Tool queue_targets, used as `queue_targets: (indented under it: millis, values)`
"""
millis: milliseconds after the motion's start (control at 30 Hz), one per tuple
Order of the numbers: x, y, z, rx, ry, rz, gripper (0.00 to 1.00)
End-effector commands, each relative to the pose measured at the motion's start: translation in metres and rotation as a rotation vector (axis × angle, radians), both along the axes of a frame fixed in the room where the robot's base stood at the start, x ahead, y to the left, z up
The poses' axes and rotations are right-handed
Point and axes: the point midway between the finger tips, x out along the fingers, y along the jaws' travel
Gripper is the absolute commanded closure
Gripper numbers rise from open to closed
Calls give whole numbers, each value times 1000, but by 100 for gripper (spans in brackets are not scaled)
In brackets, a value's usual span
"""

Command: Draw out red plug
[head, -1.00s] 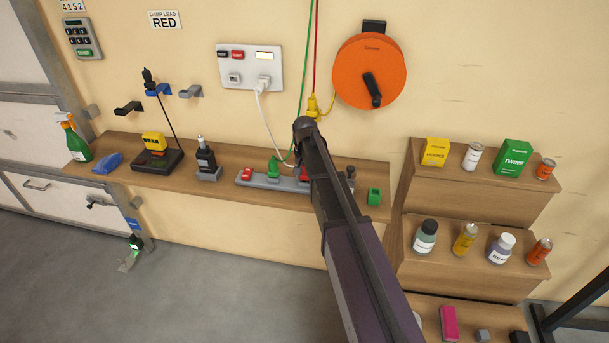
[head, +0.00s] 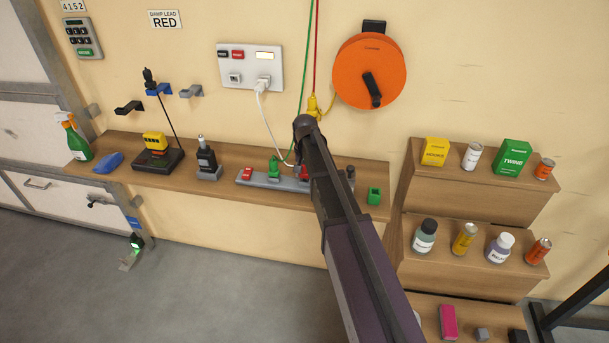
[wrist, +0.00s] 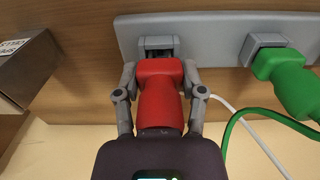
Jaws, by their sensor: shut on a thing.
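The red plug (wrist: 160,88) is between the two fingers of my gripper (wrist: 160,72), which is shut on its sides. Just beyond the plug, the dark opening of a socket (wrist: 157,44) shows on the grey power strip (wrist: 215,35). The plug's body looks lifted clear of the socket; whether its tip is still inside is hidden. In the head view, a bit of the red plug (head: 303,173) shows beside my arm, above the strip (head: 258,181). My arm covers most of the gripper there.
A green plug (wrist: 288,78) with a green cord sits in the neighbouring socket; a white cord runs below it. A metal box (wrist: 28,65) is at the wrist view's left. On the shelf, a green holder (head: 374,196) stands right of my arm. An orange reel (head: 365,65) hangs above.

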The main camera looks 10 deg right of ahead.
Motion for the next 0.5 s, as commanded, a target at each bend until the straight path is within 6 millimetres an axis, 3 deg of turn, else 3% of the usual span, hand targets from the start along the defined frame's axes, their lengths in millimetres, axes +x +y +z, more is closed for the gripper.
queue_targets:
  millis: [500]
  values:
    - [0,0,19,0,0,0,100]
